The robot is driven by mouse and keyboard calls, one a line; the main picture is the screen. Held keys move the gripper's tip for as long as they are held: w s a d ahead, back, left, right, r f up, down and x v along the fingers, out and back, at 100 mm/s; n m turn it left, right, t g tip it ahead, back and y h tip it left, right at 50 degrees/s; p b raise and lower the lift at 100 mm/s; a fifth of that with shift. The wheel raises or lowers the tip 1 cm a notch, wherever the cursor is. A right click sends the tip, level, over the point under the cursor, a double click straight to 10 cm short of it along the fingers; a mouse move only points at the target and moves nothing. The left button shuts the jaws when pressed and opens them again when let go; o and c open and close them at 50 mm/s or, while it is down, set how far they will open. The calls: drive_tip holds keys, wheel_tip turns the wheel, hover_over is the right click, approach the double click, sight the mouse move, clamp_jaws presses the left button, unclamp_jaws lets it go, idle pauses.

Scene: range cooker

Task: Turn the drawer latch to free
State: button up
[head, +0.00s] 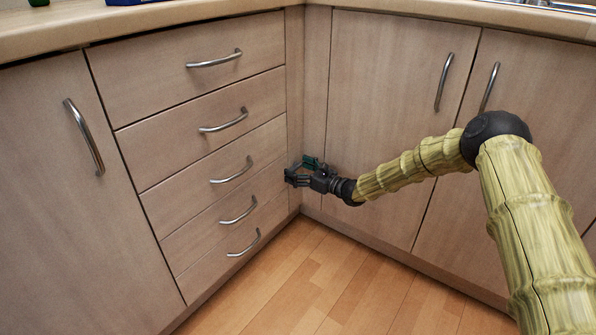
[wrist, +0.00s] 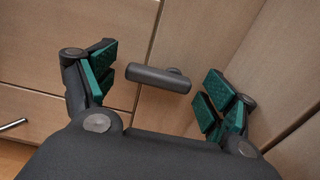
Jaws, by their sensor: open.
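The drawer latch (wrist: 158,78) shows in the wrist view as a dark grey bar on a short post, lying nearly crosswise with its right end slightly lower. It sits at the edge of the drawer stack, beside a vertical seam. My gripper (wrist: 158,88) is open, with green-padded fingers on the left and right of the latch. I see no contact between the pads and the bar. In the head view my gripper (head: 300,172) is at the right edge of the drawer stack (head: 205,121), near the inner corner, and the latch is hidden or too small to make out there.
The drawers carry curved metal handles (head: 224,120). A cabinet door (head: 387,120) stands close on the right of the corner, and another door (head: 75,200) is on the left. A worktop (head: 150,18) runs above. The wooden floor (head: 330,275) in front is clear.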

drive_tip(key=c, duration=1)
drive_tip(key=n+p, duration=0.1)
drive_tip(key=n, duration=0.1)
drive_tip(key=n+p, duration=0.2)
drive_tip(key=shift+f+n, duration=0.2)
drive_tip(key=shift+n, duration=0.1)
drive_tip(key=shift+w+d+f+n+p, duration=0.2)
drive_tip(key=shift+n+p, duration=1.05)
drive_tip(key=shift+n, duration=1)
drive_tip(key=shift+w+d+f+n+p, duration=0.2)
drive_tip(key=shift+n+p, duration=1.1)
drive_tip(key=shift+n, duration=0.9)
drive_tip(key=shift+w+f+n+p, duration=0.15)
drive_tip(key=shift+f+n+p, duration=0.15)
drive_tip(key=shift+n+p, duration=1.45)
drive_tip(key=shift+n+b, duration=0.5)
drive_tip(key=shift+n, duration=0.1)
